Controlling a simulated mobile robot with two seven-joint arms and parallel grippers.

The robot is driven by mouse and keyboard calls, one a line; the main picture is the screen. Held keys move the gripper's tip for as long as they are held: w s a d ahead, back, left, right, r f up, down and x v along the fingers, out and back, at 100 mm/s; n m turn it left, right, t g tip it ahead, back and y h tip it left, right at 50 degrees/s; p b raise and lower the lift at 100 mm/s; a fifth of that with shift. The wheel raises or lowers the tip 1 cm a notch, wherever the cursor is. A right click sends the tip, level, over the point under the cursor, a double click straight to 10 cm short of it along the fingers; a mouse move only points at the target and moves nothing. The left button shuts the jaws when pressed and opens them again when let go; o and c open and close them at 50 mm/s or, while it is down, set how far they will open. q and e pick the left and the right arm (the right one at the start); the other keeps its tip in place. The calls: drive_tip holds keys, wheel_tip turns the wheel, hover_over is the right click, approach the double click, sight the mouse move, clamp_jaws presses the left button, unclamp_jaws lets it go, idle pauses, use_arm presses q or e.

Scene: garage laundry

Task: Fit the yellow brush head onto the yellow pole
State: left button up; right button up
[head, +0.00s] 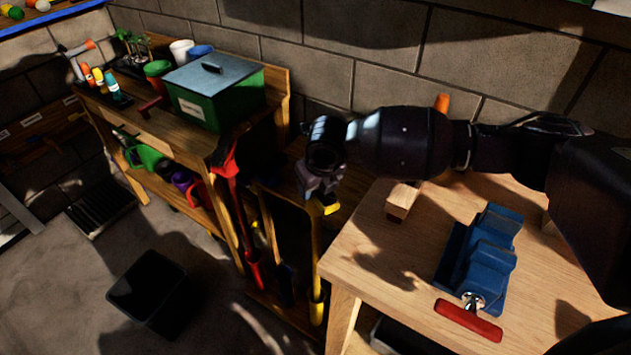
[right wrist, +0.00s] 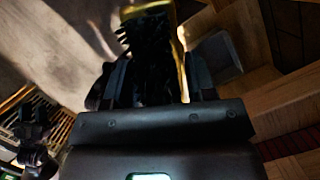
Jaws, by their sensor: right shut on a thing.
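My right gripper (head: 322,200) reaches in from the right above the tool rack, left of the workbench. It is shut on the yellow brush head (right wrist: 150,12), whose dark bristles (right wrist: 152,45) show between the fingers (right wrist: 152,85) in the right wrist view. Only a small yellow part of the head (head: 328,208) shows below the gripper in the head view. The yellow pole (head: 316,255) stands upright in the rack under the gripper, with a yellow cone at its foot. Its top is hidden near the gripper, so I cannot tell whether head and pole touch.
A red-headed tool (head: 236,195) stands left of the pole. The workbench (head: 350,255) at right carries a blue vise (head: 485,255) with a red handle and a wooden block (head: 402,200). A shelf bench with a green box (head: 212,95) stands behind; a black bin (head: 147,285) is on the floor.

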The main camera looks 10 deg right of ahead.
drive_tip(key=shift+f, duration=0.85)
idle(0.6)
drive_tip(key=shift+f+b, duration=0.35)
drive_tip(key=shift+f, duration=0.45)
drive_tip(key=o, duration=1)
drive_tip(key=shift+o, duration=0.2)
